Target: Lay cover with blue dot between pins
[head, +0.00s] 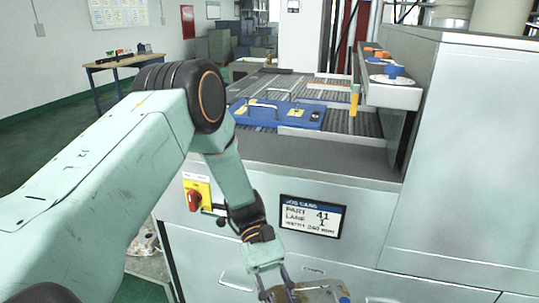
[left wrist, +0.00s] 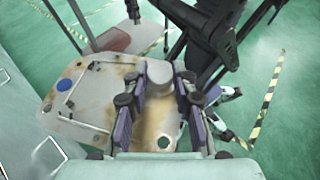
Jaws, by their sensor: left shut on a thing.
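My left gripper (head: 278,289) hangs low in front of the machine's front panel. It is shut on a cover (head: 318,292), a stained grey-beige metal plate cut off by the bottom edge of the head view. A blue dot shows at its right side there. In the left wrist view, my gripper's fingers (left wrist: 160,112) close around a raised grey round part of the cover (left wrist: 95,112); the blue dot lies on the plate's left side. I cannot make out the pins clearly. My right gripper is in neither view.
A blue plate with a handle (head: 268,116) and yellow labels lies on the roller deck (head: 340,92). A control shelf (head: 392,92) and a tall grey cabinet (head: 470,150) bound the right. A job card (head: 312,216) and red switch (head: 194,200) are on the front panel.

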